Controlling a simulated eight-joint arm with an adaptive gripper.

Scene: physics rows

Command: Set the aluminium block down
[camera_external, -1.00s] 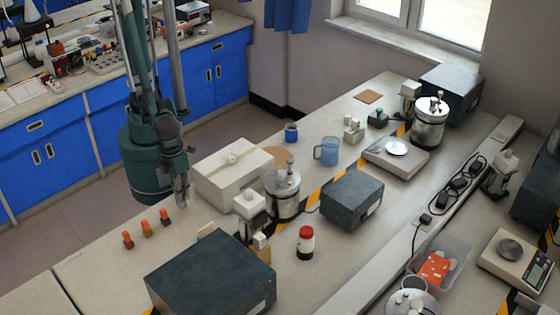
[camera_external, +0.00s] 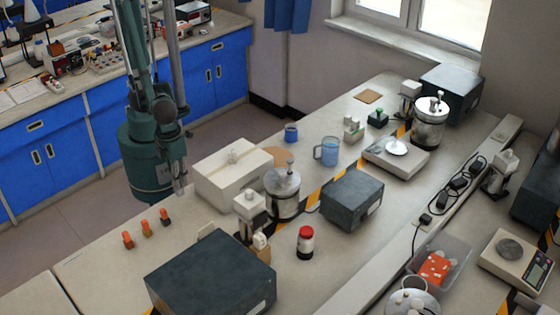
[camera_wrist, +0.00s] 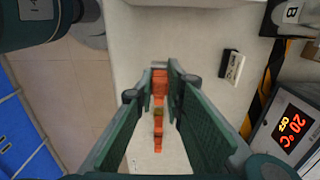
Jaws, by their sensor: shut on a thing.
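My gripper (camera_wrist: 160,72) is shut, with its two green fingers close together at the tips. The aluminium block is at the fingertips, but I cannot make it out clearly from the orange shapes seen between the fingers. In the external view my gripper (camera_external: 181,188) hangs above the near left part of the pale bench (camera_external: 100,271), and the block is not distinguishable there. Several orange pieces line up between the fingers in the wrist view. Three small orange pieces (camera_external: 146,229) stand in a row on the bench, below and left of my gripper.
A large dark box (camera_external: 212,275) stands at the front. A red-capped bottle (camera_external: 305,243) is farther right. Bare bench lies around the orange pieces.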

